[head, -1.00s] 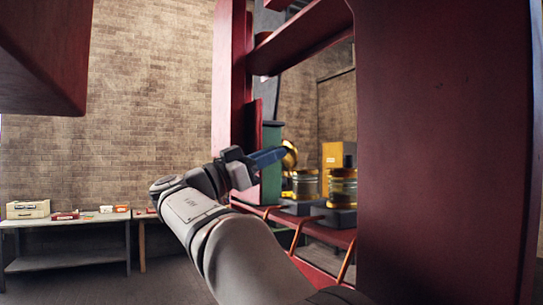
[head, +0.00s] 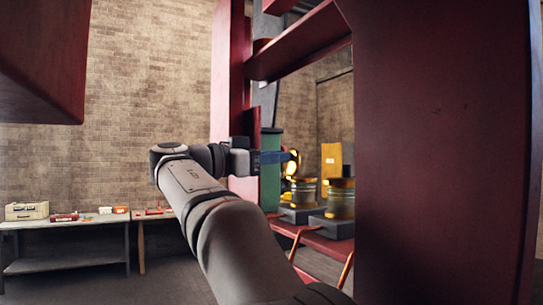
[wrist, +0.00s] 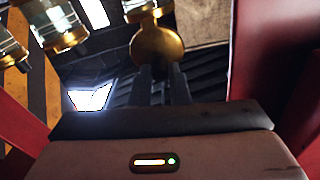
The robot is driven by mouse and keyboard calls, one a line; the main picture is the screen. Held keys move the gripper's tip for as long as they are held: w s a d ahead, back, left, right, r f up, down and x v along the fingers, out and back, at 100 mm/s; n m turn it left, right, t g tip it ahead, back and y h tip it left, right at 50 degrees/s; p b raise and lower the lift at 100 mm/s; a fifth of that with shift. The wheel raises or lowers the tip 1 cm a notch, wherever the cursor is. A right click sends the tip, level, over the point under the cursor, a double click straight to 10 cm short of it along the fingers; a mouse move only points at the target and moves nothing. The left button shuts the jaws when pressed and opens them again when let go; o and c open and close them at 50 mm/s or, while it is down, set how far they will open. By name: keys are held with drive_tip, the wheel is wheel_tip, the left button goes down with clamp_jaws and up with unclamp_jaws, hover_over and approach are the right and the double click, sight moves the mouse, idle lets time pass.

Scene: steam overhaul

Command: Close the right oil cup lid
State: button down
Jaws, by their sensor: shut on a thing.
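My gripper (head: 290,157), with blue fingers in the head view, reaches right past a green column to a round brass lid (head: 292,168). In the wrist view the lid (wrist: 157,45) is a round brass disc at the tips of my gripper (wrist: 160,68), which is shut on it. The lid stands open beside an oil cup (wrist: 147,8) with a glass body, cut off by the top edge. Two brass-banded oil cups, one nearer (head: 340,199) and one farther (head: 305,192), stand upright right of the lid in the head view. The lid's hinge is not clear.
A wide dark red post (head: 440,150) fills the right, and a red upright (head: 231,75) stands left of the opening. The green column (head: 270,170) is close beside my gripper. A workbench (head: 70,225) with small boxes stands far left.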

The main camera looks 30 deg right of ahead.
sight(291, 151)
drive_tip(key=shift+d+r+y+p, duration=0.45)
drive_tip(key=shift+r+y+p, duration=0.2)
drive_tip(key=shift+y+p, duration=0.25)
drive_tip(key=y+p, duration=0.1)
drive_tip(key=d+y+p, duration=0.1)
drive_tip(key=p, duration=0.1)
drive_tip(key=shift+d+r+y, duration=0.1)
drive_tip(key=shift+r+y, duration=0.2)
drive_tip(key=shift+d+y+p, duration=0.5)
drive_tip(key=shift+y+p, duration=0.4)
drive_tip(key=shift+p, duration=0.2)
drive_tip(key=shift+d+y+p, duration=0.2)
drive_tip(key=shift+y+p, duration=0.3)
drive_tip(key=shift+d+f, duration=0.1)
drive_tip(key=c, duration=1.4)
unclamp_jaws()
drive_tip(key=shift+o, duration=0.2)
